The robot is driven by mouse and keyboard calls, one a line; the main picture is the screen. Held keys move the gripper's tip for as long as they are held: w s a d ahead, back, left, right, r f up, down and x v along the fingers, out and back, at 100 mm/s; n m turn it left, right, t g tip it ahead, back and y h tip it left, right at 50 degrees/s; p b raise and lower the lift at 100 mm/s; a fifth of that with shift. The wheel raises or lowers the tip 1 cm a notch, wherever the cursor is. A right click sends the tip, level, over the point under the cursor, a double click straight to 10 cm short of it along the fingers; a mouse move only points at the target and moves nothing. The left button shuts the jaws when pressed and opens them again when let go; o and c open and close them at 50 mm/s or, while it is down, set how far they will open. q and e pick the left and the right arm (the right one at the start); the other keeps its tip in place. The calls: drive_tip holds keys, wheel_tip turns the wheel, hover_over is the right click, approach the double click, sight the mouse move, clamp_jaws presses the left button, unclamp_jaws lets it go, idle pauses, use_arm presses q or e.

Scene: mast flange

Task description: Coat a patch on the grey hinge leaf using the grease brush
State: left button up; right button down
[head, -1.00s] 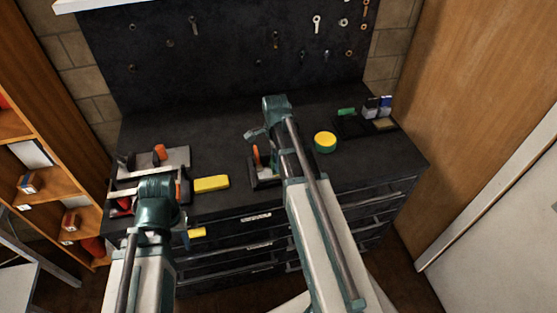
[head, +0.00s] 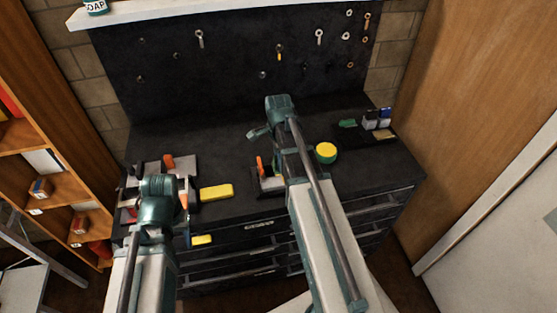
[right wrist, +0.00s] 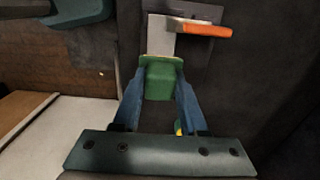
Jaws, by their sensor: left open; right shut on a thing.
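My right gripper (right wrist: 158,95) is shut on the green grease brush (right wrist: 158,78). A thin tan strip, likely its bristles, shows at the far end, at the lower edge of the grey hinge leaf (right wrist: 160,42); I cannot tell whether they touch. An orange handle (right wrist: 204,30) lies across the leaf's right side. In the head view, the leaf's dark fixture with an orange handle (head: 260,166) stands near the bench's front edge, partly behind my right arm. My left gripper (head: 188,228) is open, mostly hidden behind my left arm.
A yellow block (head: 216,192) lies between the arms. A round yellow-topped tin (head: 326,152) is right of the fixture. A dark tray (head: 375,134) with small boxes stands at the back right. Another fixture (head: 182,166) is at the left. The bench's back middle is clear.

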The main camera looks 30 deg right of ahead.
wheel_tip(320, 180, up, 3)
drive_tip(key=p, duration=0.3)
drive_tip(key=shift+f, duration=0.1)
idle(0.6)
